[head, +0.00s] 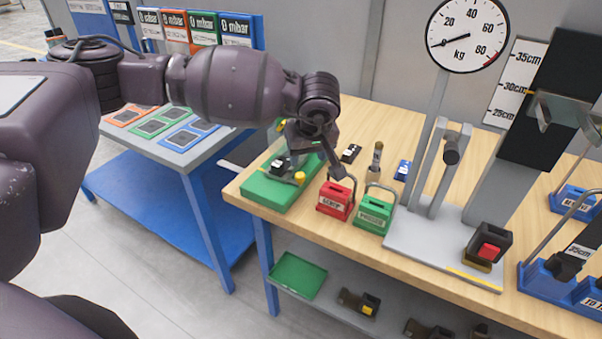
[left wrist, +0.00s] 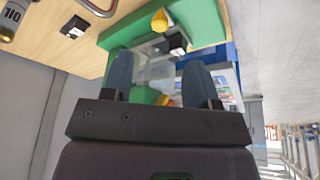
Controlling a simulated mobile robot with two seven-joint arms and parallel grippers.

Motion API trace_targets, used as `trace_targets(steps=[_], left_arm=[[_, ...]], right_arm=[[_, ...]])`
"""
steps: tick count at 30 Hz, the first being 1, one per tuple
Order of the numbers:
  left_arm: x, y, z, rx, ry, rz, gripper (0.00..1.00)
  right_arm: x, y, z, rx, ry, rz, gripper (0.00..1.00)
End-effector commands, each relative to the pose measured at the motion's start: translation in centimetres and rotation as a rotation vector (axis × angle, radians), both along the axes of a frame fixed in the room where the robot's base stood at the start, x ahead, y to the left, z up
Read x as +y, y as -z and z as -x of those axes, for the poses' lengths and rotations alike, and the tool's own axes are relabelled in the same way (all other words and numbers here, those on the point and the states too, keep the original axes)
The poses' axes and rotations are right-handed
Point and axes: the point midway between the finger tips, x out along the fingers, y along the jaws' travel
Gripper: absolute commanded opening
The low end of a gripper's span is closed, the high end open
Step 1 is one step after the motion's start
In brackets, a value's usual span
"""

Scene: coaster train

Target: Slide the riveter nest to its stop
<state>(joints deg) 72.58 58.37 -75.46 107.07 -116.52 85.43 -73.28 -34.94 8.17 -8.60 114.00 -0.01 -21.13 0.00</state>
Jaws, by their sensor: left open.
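A green fixture (head: 271,192), which looks like the riveter, stands at the left front corner of the wooden table. A small black-and-white piece (head: 279,166) and a yellow knob (head: 300,178) sit on it; I cannot clearly tell the nest's sliding part or its stop. My left gripper (head: 315,162) is open above the fixture, its fingers pointing down. In the left wrist view, the green fixture (left wrist: 207,22), yellow knob (left wrist: 160,20) and black piece (left wrist: 174,43) lie beyond the open fingers (left wrist: 159,72). Contact cannot be told. My right gripper is not in view.
A red box (head: 335,200) and a green box (head: 373,215) with wire handles stand just right of the fixture. A grey lever stand (head: 420,245) with a dial (head: 468,35) is further right. A blue-framed side table (head: 172,150) stands left.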

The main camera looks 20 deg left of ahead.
Motion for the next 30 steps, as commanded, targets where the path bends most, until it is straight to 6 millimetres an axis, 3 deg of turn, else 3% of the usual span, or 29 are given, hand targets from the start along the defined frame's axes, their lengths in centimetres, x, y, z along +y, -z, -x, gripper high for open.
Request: trace_targets(steps=[5,21,30], left_arm=[[0.7,0.3,-0.5,-0.01,0.004,-0.027,0.54],[2.6,8.0,-2.8,-0.009,0.002,-0.022,0.54],[3.0,9.6,-3.4,-0.011,0.004,-0.021,0.54]], right_arm=[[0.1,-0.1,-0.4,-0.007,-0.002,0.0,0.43],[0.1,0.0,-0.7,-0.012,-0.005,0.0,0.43],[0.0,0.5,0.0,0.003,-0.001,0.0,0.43]])
